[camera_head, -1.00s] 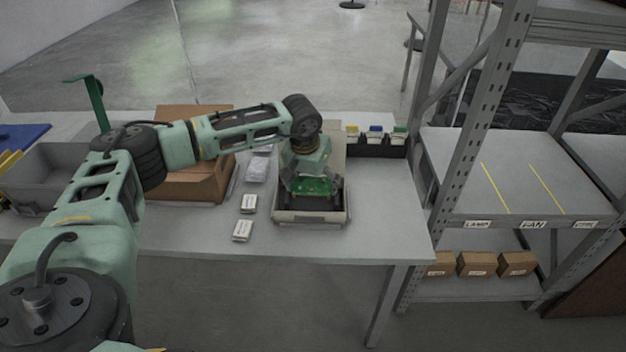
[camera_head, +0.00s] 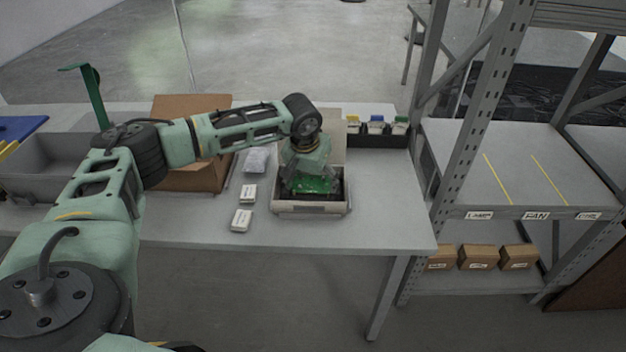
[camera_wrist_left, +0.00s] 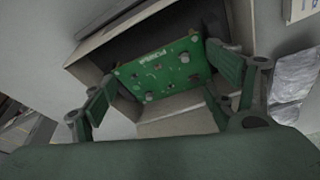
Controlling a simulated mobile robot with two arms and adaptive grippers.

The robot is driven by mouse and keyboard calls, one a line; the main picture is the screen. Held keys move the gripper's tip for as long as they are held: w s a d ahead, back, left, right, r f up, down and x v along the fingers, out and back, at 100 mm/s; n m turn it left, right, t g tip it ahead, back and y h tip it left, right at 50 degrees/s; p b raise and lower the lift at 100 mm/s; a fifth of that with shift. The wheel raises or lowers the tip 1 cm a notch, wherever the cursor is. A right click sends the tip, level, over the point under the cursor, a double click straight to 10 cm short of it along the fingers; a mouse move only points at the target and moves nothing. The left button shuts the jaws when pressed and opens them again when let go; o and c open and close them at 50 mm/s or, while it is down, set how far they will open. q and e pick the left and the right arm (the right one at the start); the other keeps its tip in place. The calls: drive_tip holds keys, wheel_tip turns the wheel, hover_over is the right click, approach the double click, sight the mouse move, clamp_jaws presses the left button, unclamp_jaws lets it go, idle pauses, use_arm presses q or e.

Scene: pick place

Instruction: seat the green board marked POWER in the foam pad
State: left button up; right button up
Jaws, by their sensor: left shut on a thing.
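The green board (camera_head: 312,185) is held in my left gripper (camera_head: 308,180) over an open pale case (camera_head: 310,209). In the left wrist view the board (camera_wrist_left: 163,72) shows its face with white POWER lettering. The two fingers of the left gripper (camera_wrist_left: 160,66) close on its opposite edges. The dark foam pad (camera_head: 338,196) lies inside the case, mostly hidden by the board and gripper. The board looks tilted; I cannot tell whether it touches the foam. My right gripper is out of view.
Two small white boxes (camera_head: 249,192) (camera_head: 241,219) lie left of the case. A clear bag (camera_head: 256,160) and a cardboard box (camera_head: 190,176) stand farther left. A black bin row (camera_head: 376,140) is behind right. The table's right front (camera_head: 390,225) is clear.

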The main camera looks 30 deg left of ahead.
use_arm(q)
drive_tip(key=shift+s+f+b, duration=0.1)
drive_tip(key=shift+f+b, duration=0.2)
drive_tip(key=shift+f, duration=0.05)
idle(0.3)
drive_tip(key=shift+s+f, duration=0.1)
idle(0.3)
